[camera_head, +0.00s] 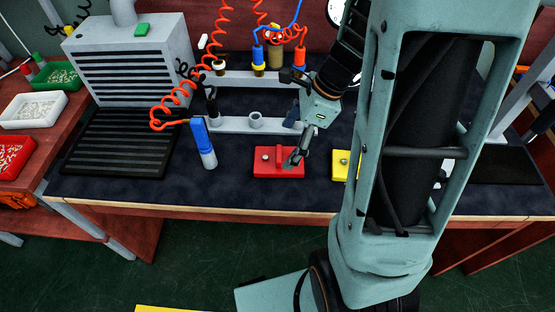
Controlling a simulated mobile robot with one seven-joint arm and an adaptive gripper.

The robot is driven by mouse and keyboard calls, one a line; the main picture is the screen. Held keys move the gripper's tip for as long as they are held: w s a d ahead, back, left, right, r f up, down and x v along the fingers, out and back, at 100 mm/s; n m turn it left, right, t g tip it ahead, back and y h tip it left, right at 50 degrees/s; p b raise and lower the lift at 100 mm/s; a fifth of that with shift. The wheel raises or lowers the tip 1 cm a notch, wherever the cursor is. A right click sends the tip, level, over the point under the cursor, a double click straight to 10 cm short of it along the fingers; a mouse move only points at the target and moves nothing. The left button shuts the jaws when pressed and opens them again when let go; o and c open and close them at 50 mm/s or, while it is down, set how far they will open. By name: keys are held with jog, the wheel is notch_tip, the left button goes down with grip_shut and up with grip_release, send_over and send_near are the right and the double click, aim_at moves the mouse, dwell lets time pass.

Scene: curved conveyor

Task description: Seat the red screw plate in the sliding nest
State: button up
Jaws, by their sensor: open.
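The red screw plate (273,171) lies flat on the dark tabletop near its front edge. A light round screw head shows on its left part. My gripper (291,164) is open and reaches down over the right part of the plate. Its fingers cover that part, and I cannot tell whether they touch the plate. I cannot make out the sliding nest; my arm hides much of the table to the right.
A yellow plate (339,171) lies right of the red one, partly behind my arm. A grey rail (237,126) with holders runs behind. The front-left tabletop is clear.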

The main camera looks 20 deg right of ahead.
aim_at(281, 153)
jog(key=b+x, duration=0.2)
jog(key=x, duration=0.4)
jog(key=shift+w+a+f, duration=0.1)
jog(key=shift+f, duration=0.15)
jog(key=shift+c, duration=0.6)
jog(key=c, duration=1.3)
